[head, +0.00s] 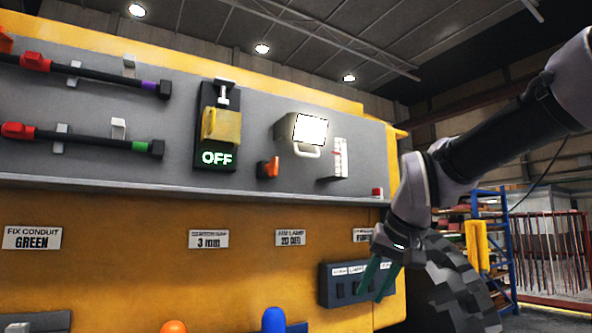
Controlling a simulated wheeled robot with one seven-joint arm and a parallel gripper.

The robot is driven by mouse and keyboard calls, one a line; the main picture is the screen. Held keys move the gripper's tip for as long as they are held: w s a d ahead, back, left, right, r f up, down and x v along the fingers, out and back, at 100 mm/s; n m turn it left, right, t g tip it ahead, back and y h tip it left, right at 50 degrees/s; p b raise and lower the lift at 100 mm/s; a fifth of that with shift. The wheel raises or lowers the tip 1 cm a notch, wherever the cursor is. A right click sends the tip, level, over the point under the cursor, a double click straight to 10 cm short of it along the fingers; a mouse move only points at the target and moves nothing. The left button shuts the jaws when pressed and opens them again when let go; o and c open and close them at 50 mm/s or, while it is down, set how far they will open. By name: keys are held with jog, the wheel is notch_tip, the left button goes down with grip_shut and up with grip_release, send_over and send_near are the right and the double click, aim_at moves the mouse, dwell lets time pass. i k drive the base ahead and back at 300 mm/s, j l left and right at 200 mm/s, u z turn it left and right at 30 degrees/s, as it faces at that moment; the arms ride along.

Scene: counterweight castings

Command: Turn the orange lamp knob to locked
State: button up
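The orange lamp knob (271,167) sits on a small dark base on the grey panel, just below and left of the lit lamp (310,130). Its orange part stands tilted, with its upper end leaning right. I cannot read any locked marking beside it. My gripper (372,292) is below and right of the knob, well apart from it, in front of a dark switch box. Its two green fingers point down, with a gap between them and nothing visible held.
A dark box with labelled switches (340,288) is behind my gripper. A yellow-handled OFF switch (221,125) is left of the knob, and a white gauge strip (339,158) is to its right. A grey ledge (150,189) runs below the panel. Blue and orange rounded tops show at the bottom.

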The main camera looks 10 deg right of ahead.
aim_at(271, 168)
jog(key=i+j+z, duration=0.15)
jog(key=i+j, duration=0.15)
jog(key=i, duration=0.2)
jog(key=i+j+z, duration=0.15)
jog(key=i+j, duration=0.15)
jog(key=i, duration=0.15)
